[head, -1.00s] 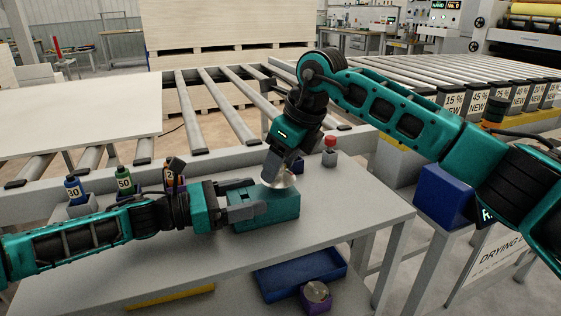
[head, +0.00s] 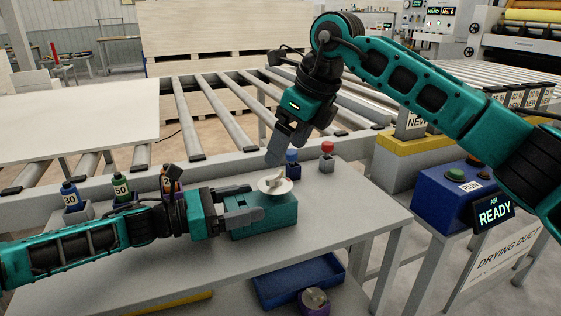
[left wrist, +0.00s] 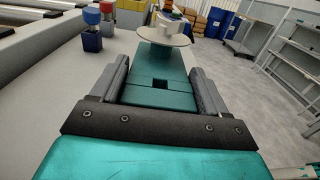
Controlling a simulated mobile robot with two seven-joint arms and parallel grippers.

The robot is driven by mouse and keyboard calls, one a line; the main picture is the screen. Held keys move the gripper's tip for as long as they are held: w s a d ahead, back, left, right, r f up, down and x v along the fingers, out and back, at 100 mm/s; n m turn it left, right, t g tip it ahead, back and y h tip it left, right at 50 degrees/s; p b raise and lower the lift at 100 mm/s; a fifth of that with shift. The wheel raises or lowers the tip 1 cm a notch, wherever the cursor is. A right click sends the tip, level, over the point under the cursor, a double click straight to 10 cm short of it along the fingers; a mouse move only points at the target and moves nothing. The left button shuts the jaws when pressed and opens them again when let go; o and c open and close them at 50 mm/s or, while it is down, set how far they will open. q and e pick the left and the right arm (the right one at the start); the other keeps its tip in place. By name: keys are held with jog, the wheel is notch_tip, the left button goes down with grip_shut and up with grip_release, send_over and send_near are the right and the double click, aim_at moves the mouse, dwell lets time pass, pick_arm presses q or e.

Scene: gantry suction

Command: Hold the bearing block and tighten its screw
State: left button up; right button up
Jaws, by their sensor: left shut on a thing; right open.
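The teal bearing block (head: 265,217) sits on the grey worktable. My left gripper (head: 240,206) is shut on it from the left; in the left wrist view both fingers lie along the sides of the block (left wrist: 160,97). The screw (head: 275,183) stands on top of the block, with a pale round disc and a winged grip; its disc also shows in the left wrist view (left wrist: 163,38). My right gripper (head: 284,148) is open and empty, above and behind the screw and apart from it. Whether the screw is fully seated cannot be told.
Several numbered bottles (head: 120,188) stand at the table's back left. A blue-topped post (head: 292,160) and a red-topped post (head: 327,152) stand behind the block. A blue tray (head: 300,280) lies below in front. A control box (head: 450,195) with a READY display stands at right.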

jog(key=v, duration=0.5)
jog(key=shift+d+r, duration=0.1)
jog(key=shift+r, duration=0.25)
pick_arm(q)
jog(key=o, duration=1.7)
